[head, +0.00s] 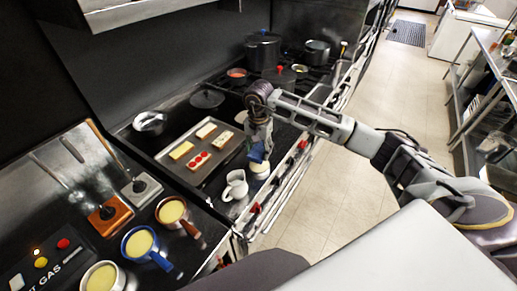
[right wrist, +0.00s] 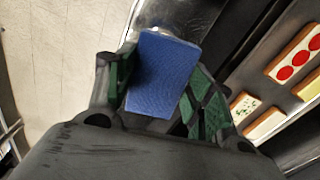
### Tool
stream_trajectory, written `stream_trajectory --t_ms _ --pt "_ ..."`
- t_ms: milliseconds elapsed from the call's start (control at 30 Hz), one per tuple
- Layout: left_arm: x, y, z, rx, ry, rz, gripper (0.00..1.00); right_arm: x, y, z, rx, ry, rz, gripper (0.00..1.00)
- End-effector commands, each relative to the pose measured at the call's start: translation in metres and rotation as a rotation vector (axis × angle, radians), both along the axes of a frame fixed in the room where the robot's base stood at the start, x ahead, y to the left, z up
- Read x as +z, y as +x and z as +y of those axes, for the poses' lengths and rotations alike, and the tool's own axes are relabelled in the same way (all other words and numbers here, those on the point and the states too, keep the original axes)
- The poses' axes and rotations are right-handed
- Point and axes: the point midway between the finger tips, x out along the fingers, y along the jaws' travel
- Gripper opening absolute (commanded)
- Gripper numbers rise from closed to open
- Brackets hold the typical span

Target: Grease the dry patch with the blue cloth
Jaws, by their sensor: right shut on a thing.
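My right gripper (head: 259,138) points down over the right edge of the dark cooking counter. It is shut on the blue cloth (head: 257,153), which also shows between its green-lined fingers in the right wrist view (right wrist: 162,73). A small pale round container (head: 260,170) stands just below the cloth; I cannot tell whether they touch. A griddle tray (head: 222,160) to the left bears several topped bread slices, one with red rounds (head: 198,163). I cannot make out a distinct dry patch. My left gripper is out of view.
A white jug (head: 236,186) stands close below the gripper. Pots, including a large dark one (head: 263,50), stand on the burners behind. A rail (head: 283,197) runs along the counter's right edge.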

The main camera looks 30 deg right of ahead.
Motion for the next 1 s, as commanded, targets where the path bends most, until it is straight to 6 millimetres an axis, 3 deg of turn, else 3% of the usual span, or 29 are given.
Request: stream_trajectory --t_ms 600,1000 --pt "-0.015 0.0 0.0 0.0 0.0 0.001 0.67 -0.043 0.0 0.0 0.0 0.001 0.002 0.34" --pt "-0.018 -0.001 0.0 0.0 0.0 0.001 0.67 -0.056 0.0 0.0 0.0 0.0 0.0 0.34"
